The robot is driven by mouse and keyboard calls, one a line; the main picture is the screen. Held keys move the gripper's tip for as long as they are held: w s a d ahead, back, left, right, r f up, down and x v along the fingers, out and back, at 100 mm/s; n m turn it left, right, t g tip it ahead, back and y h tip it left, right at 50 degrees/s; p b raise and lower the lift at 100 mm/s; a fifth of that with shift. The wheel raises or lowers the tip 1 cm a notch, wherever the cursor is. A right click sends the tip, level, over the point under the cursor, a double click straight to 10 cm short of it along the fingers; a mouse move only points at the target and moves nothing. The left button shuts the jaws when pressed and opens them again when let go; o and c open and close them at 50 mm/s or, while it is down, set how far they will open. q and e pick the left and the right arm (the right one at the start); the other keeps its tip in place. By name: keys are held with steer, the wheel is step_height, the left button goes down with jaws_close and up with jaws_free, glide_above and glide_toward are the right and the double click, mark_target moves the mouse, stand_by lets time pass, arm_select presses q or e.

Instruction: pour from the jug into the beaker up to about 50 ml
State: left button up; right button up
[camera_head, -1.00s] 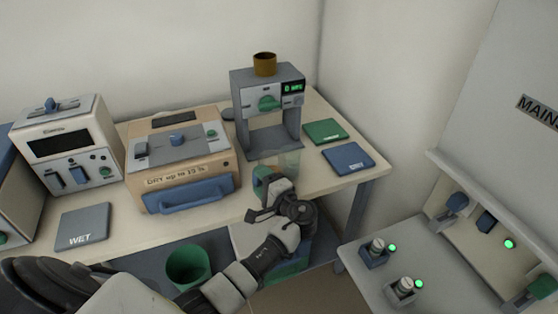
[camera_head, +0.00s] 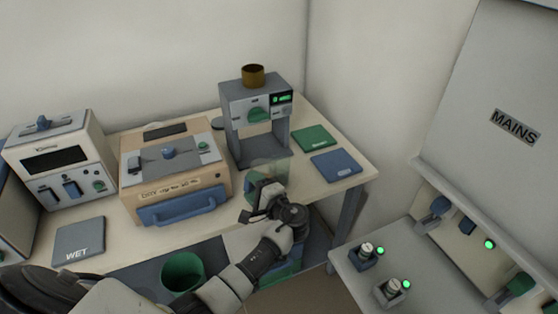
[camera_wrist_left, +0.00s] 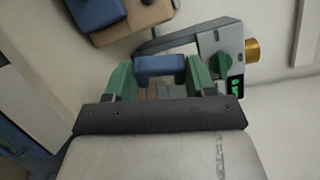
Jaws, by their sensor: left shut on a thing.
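My left gripper (camera_head: 262,195) is in front of the table's front edge, below the grey stand-like machine (camera_head: 256,112). In the left wrist view its green fingers (camera_wrist_left: 166,78) are shut on a blue block, which looks like the jug's handle (camera_wrist_left: 160,65). A faint clear vessel (camera_head: 270,170), probably the jug, shows just above the gripper in the head view. Its level and contents cannot be made out. I cannot pick out a separate beaker. My right gripper is not in view.
A brown cup (camera_head: 253,76) stands on the grey machine. Green (camera_head: 310,139) and blue (camera_head: 336,165) mats lie right of it. A beige furnace (camera_head: 172,175) and a WET mat (camera_head: 79,241) are left. A green bin (camera_head: 183,272) stands below; a switch bench (camera_head: 350,285) is right.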

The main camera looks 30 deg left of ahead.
arm_select(q)
steer(key=shift+w+a+r+m+p, duration=0.1)
steer(key=shift+w+r+m+p, duration=0.2)
steer(key=shift+r+m+p, duration=1)
steer(key=shift+f+n+p, duration=0.4)
steer(key=shift+f+p, duration=0.05)
steer(key=shift+w+r+m+g+h+p, duration=0.4)
steer(key=shift+r+m+p, duration=0.45)
steer(key=shift+p, duration=0.65)
steer(key=shift+w, duration=0.1)
steer(key=shift+w+r+m+p, duration=0.15)
steer(key=shift+r+m+p, duration=0.1)
steer(key=shift+r+p, duration=0.25)
steer(key=shift+w+r+m+p, duration=0.15)
steer(key=shift+r+m+p, duration=0.1)
steer(key=shift+p, duration=0.4)
steer(key=shift+w+d+r+m, duration=0.1)
steer(key=shift+d+r+m, duration=0.05)
steer(key=shift+d+m, duration=0.1)
steer(key=shift+r+p, duration=0.1)
steer(key=shift+p, duration=0.3)
